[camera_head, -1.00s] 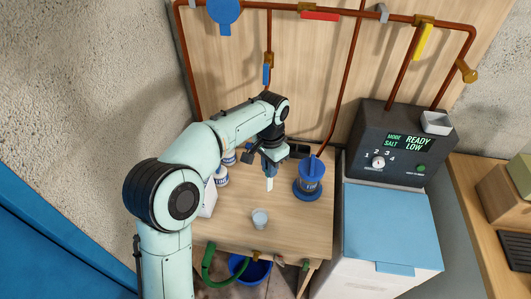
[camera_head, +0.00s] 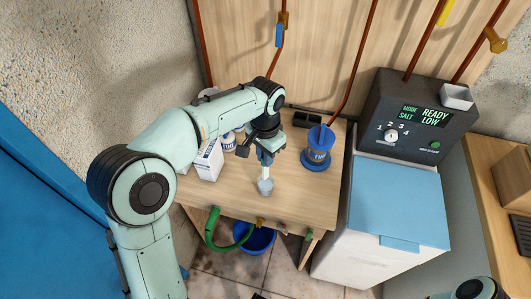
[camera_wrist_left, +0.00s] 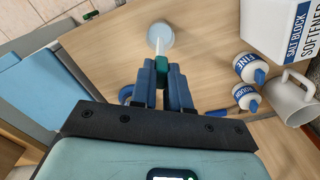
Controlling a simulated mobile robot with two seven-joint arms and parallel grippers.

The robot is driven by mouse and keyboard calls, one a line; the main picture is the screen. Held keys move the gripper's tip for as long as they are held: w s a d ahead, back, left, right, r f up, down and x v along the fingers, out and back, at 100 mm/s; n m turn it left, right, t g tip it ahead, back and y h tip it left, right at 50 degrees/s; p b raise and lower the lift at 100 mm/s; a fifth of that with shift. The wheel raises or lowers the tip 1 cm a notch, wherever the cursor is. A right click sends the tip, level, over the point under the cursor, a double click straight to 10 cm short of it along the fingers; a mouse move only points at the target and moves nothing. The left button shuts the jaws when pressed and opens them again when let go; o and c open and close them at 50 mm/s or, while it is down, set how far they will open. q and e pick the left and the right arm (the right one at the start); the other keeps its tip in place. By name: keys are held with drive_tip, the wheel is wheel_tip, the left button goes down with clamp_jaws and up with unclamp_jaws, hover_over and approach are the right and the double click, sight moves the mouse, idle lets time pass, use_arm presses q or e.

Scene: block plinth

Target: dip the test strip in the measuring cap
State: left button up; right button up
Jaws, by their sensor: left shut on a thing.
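The measuring cap (camera_head: 266,188) is a small clear grey cup standing upright near the front of the wooden table. My left gripper (camera_head: 265,158) points down above it, shut on the white test strip (camera_head: 265,173). In the left wrist view, the blue fingers (camera_wrist_left: 161,68) grip the strip's green end, and the white part (camera_wrist_left: 157,42) reaches over the cap (camera_wrist_left: 166,34). The strip's lower end overlaps the cap's opening in both views. I cannot tell how deep it sits. My right gripper is out of view.
A blue cup-like container (camera_head: 318,150) stands on the table to the right. The grey control box (camera_head: 415,115) is further right.

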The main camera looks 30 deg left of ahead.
sight(266, 178)
use_arm(q)
drive_tip(key=shift+f+b, duration=0.4)
drive_tip(key=shift+f, duration=0.35)
drive_tip(key=shift+f+b, duration=1.5)
drive_tip(key=shift+f, duration=1.35)
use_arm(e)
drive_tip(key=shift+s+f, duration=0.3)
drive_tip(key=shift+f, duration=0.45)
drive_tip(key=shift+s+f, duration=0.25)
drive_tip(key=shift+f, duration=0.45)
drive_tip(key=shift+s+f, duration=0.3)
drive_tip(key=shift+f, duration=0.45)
use_arm(q)
drive_tip(key=shift+r, duration=0.1)
wheel_tip(266, 178, up, 5)
drive_tip(key=p, duration=0.4)
drive_tip(key=shift+r, duration=0.1)
drive_tip(key=shift+r+p, duration=1.45)
drive_tip(key=shift+r, duration=0.55)
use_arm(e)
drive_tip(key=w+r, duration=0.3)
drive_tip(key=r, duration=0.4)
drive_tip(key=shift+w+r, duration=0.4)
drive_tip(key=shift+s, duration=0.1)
